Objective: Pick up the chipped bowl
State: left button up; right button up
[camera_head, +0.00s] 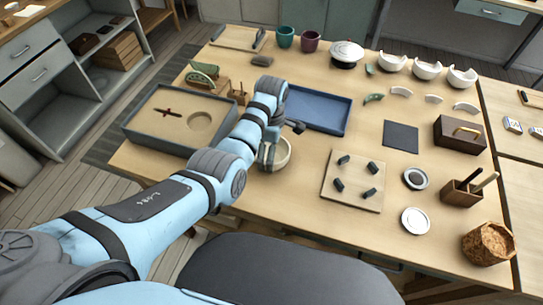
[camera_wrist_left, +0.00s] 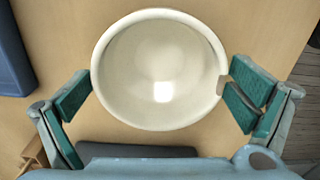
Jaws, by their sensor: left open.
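A cream bowl (camera_wrist_left: 160,65) stands upright on the wooden table, with a notch in its rim at the right in the left wrist view. In the head view the same bowl (camera_head: 278,160) is partly hidden behind my left arm. My left gripper (camera_wrist_left: 158,98) is open, with one teal-padded finger on each side of the bowl; the right finger is close to the notch. I cannot tell whether either finger touches it. In the head view the left gripper (camera_head: 279,143) is over the bowl, its fingers mostly hidden. My right gripper is not in view.
A blue tray (camera_head: 322,126) lies just behind the bowl, and a grey-edged sand box (camera_head: 140,139) is to its left. A board with dark pegs (camera_head: 370,203) is to the right. More white bowls (camera_head: 427,70) stand at the back right. The table's front edge is close.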

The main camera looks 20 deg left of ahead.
pick_arm(q)
jog(key=c, duration=0.8)
jog(key=shift+o, duration=0.2)
jog(key=shift+r, duration=0.15)
